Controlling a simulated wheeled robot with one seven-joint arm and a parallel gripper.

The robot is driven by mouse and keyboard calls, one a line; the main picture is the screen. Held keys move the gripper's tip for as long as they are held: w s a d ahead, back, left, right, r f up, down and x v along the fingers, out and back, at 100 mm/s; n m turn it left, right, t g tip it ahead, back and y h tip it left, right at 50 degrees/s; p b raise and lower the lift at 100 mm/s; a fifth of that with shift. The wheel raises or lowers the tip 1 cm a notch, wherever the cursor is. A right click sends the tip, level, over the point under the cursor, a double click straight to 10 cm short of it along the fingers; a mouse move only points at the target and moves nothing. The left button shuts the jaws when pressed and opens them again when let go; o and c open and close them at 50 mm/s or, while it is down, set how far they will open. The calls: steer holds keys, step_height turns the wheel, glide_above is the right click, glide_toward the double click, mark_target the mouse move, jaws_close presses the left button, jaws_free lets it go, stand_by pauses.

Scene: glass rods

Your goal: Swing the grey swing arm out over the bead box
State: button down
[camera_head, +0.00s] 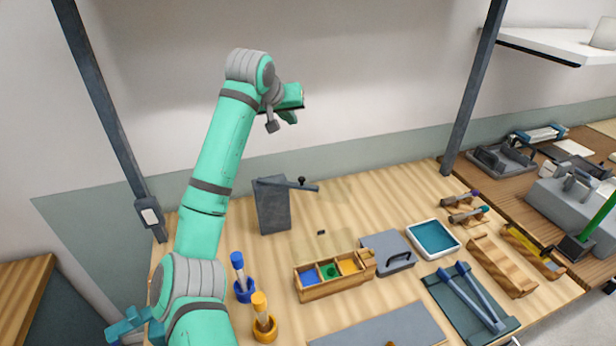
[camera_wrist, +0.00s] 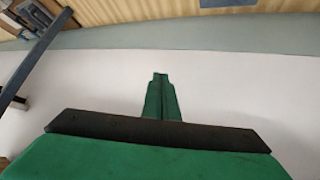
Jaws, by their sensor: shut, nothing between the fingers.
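The grey swing arm (camera_head: 306,187) sits at the top of a dark grey upright block (camera_head: 273,207) at the back of the table. It has a small dark knob and points right, behind the bead box. The bead box (camera_head: 335,291) is wooden, with blue, green and yellow compartments, in front and to the right of the block. My gripper (camera_head: 289,120) is high above the table, up and behind the block, well apart from the swing arm. Its green fingers (camera_wrist: 160,98) are together and empty in the wrist view, against the pale wall.
Blue (camera_head: 238,270) and yellow (camera_head: 262,312) holders with upright handles stand left of the box. A grey lid with a handle (camera_head: 387,252) and a teal-lined tray (camera_head: 433,238) lie right of it. A dark post (camera_head: 115,130) rises at left.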

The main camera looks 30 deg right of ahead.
steer(key=s+d+f+m+g+y, duration=0.2)
steer(key=s+d+f+g+y, duration=0.15)
steer(key=s+f, duration=0.3)
step_height(320, 180, down, 9)
steer(key=s, duration=0.1)
steer(key=shift+s+a+y, duration=0.35)
steer(key=shift+a+y, duration=0.1)
steer(key=shift+w+d+f, duration=0.1)
steer(key=shift+d, duration=0.05)
stand_by(0.3)
